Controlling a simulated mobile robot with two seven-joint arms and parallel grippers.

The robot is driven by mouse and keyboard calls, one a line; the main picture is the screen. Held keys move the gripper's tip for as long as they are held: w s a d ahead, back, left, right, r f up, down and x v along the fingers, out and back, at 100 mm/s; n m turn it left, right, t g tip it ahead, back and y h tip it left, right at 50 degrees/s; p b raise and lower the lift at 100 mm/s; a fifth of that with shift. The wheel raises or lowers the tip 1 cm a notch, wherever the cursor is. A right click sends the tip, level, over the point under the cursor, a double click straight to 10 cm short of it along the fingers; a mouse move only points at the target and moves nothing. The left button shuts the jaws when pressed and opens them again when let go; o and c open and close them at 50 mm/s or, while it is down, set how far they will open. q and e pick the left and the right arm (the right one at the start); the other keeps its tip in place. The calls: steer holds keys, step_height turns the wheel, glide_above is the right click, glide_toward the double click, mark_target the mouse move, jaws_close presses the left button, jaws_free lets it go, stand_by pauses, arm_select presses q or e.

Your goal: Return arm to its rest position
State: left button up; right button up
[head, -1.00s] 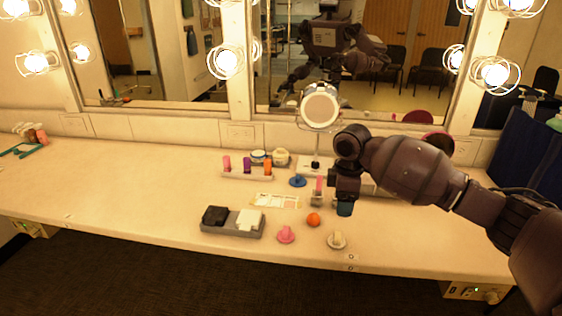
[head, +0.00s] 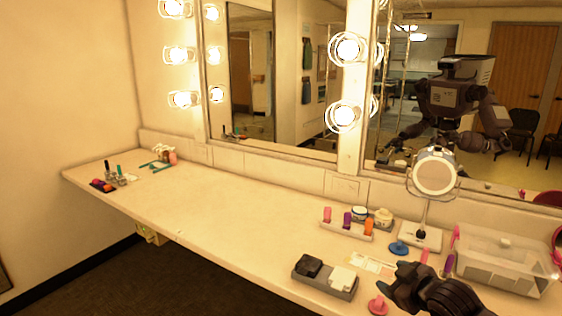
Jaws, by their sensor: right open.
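My right arm (head: 445,298) comes in at the bottom right edge of the head view, low over the front of the counter. Its gripper (head: 396,287) is dark and empty as far as I can see, beside the pink sponge piece (head: 378,305) and near the grey tray (head: 324,283). The finger gap is hard to make out at this angle, but the gripper is open. My left gripper is not in view.
The long counter (head: 190,215) is clear in its middle. A round mirror on a stand (head: 435,175), a clear bin (head: 505,262), a rack of coloured tubes (head: 345,228) and a blue disc (head: 398,248) stand at right. Small items (head: 112,178) lie at far left.

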steer(key=s+f+m+h, duration=0.1)
steer(key=s+f+m, duration=0.1)
steer(key=s+f, duration=0.4)
steer(key=s+f+m+g+h+p, duration=0.1)
steer(key=s+f+m, duration=0.2)
steer(key=s, duration=1.3)
steer(key=s+d+f+m+h, duration=0.1)
steer(key=s+f+m, duration=0.1)
steer(key=s+f, duration=0.8)
steer(key=shift+s+m+h, duration=0.3)
steer(key=shift+s, duration=0.65)
